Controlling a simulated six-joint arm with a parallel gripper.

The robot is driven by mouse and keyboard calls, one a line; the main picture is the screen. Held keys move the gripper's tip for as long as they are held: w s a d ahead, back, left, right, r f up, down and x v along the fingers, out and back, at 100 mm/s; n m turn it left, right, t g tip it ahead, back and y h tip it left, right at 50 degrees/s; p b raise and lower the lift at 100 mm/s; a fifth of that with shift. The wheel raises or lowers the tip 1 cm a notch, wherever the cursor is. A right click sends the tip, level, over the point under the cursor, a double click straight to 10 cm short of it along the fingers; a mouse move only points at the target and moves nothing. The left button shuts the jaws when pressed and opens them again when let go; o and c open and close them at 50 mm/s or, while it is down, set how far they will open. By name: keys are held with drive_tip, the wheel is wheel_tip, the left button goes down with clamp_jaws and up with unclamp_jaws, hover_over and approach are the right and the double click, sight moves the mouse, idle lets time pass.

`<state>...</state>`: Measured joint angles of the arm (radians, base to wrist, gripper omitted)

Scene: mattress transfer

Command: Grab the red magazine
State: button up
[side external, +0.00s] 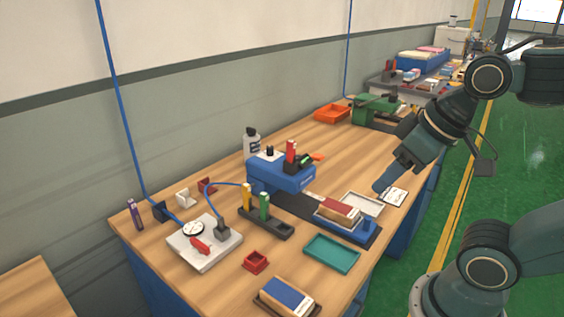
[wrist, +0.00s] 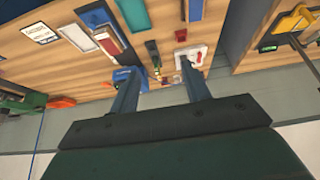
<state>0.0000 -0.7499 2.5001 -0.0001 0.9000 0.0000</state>
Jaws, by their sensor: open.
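A red-topped, pale-sided block like a thick magazine (side external: 339,207) lies on a blue tray (side external: 352,229) near the front edge of the table in the side view. In the wrist view the red magazine (wrist: 107,45) shows at upper left, left of my fingers. Another, smaller red piece (side external: 291,150) stands upright in a dark holder on the blue box. My gripper (side external: 384,186) hangs above the table's front edge, to the right of the magazine and apart from it. In the wrist view my gripper (wrist: 157,74) has its two fingers spread with nothing held between them.
A white tray (side external: 376,207) lies between my gripper and the magazine, with a white card (side external: 396,196) beside it. A blue box (side external: 284,177), an empty teal tray (side external: 331,254), a blue-topped block (side external: 288,292) and a white board (side external: 206,252) stand around. Bare wood lies behind the white tray.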

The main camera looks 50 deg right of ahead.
drive_tip(key=shift+w+r, duration=0.1)
drive_tip(key=w+d+r+m+g, duration=0.1)
drive_tip(key=w+d+r+m, duration=0.1)
drive_tip(key=w+r+m, duration=0.45)
drive_tip(key=m+g, duration=0.5)
drive_tip(key=m, duration=0.7)
hover_over(292, 141)
wheel_tip(292, 141, down, 6)
drive_tip(key=shift+f, duration=0.15)
drive_tip(key=shift+n, duration=0.25)
drive_tip(key=shift+f, duration=4.3)
drive_tip(key=shift+f, duration=0.1)
